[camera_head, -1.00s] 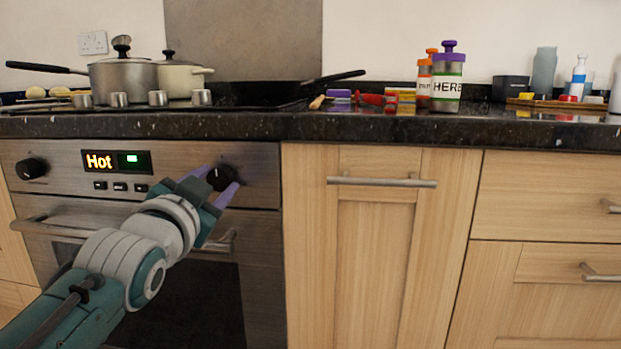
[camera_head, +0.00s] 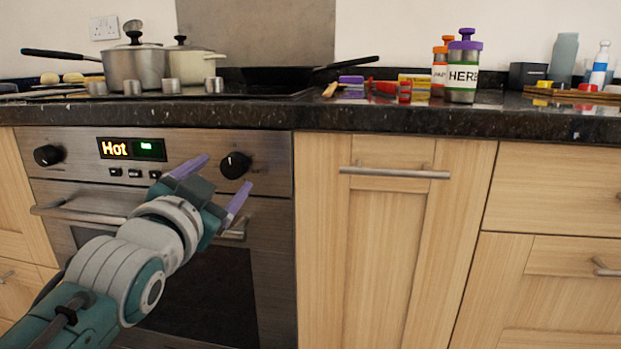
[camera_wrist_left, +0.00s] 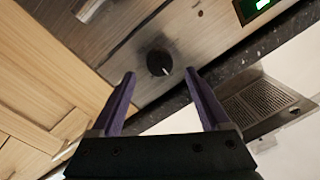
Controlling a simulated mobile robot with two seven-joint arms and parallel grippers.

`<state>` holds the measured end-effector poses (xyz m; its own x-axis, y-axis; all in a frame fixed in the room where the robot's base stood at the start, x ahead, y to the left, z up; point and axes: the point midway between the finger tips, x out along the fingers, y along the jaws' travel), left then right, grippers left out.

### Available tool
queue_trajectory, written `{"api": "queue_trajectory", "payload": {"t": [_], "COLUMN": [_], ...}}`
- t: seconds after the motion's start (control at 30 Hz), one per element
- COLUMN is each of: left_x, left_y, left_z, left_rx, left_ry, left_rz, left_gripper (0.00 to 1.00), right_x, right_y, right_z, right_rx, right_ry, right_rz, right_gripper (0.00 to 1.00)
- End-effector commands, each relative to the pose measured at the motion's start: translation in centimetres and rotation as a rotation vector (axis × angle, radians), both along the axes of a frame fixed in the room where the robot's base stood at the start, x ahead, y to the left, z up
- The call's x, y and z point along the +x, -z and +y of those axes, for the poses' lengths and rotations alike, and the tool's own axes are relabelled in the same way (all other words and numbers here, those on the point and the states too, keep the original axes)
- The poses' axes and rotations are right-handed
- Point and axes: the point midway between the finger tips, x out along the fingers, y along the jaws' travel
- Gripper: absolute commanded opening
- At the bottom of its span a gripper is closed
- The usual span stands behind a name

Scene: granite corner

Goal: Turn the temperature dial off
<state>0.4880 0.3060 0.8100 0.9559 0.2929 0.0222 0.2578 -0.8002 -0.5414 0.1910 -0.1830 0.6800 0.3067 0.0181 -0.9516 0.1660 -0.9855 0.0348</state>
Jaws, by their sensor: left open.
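The oven panel carries two black dials, a right dial (camera_head: 235,165) and a left dial (camera_head: 48,155). Between them a display (camera_head: 131,149) reads "Hot" with a green field. Which dial is the temperature one is not labelled legibly. My left gripper (camera_head: 219,180) is open and empty, just in front of the right dial, its purple fingers spread and apart from it. In the left wrist view the dial (camera_wrist_left: 159,63) shows beyond and between the two fingertips, with a light pointer mark. My right gripper is not in view.
The oven door handle (camera_head: 85,214) runs below the panel, partly behind my left arm. The granite worktop edge (camera_head: 390,118) juts above the panel, with pots (camera_head: 137,68) and a pan on the hob. Wooden cupboards (camera_head: 385,260) stand to the right.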

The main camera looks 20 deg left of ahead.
Motion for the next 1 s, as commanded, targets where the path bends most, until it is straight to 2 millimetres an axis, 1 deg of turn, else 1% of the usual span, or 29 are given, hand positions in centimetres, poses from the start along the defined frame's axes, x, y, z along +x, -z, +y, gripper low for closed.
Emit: {"api": "queue_trajectory", "payload": {"t": [0.03, 0.2, 0.3, 0.4, 0.53, 0.9, 0.97, 1.0], "left_x": [-1.1, -4.1, -5.4, -6.2, -6.5, -6.5, -6.5, -6.6], "left_y": [-0.2, -0.1, 0.0, 0.1, 0.1, 0.1, 0.0, -0.4], "left_z": [-0.4, -1.3, -1.7, -1.9, -2.0, -2.0, -2.0, -2.0], "left_rx": [-0.001, -0.002, -0.002, -0.001, 0.0, -0.001, -0.002, -0.006], "left_ry": [0.0, 0.0, 0.0, 0.0, 0.0, 0.0, 0.001, -0.001], "left_rz": [0.005, 0.004, 0.002, 0.002, 0.0, 0.0, 0.002, 0.009], "left_gripper": [0.79, 0.79, 0.79, 0.79, 0.79, 0.79, 0.79, 0.79], "right_x": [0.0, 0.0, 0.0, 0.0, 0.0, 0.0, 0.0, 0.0], "right_y": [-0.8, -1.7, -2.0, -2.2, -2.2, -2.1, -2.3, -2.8], "right_z": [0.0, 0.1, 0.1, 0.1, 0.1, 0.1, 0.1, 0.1], "right_rx": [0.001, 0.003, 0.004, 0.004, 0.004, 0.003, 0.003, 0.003], "right_ry": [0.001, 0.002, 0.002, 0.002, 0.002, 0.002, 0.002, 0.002], "right_rz": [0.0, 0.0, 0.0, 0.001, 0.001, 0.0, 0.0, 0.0], "right_gripper": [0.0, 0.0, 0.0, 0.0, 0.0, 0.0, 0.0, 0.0]}}
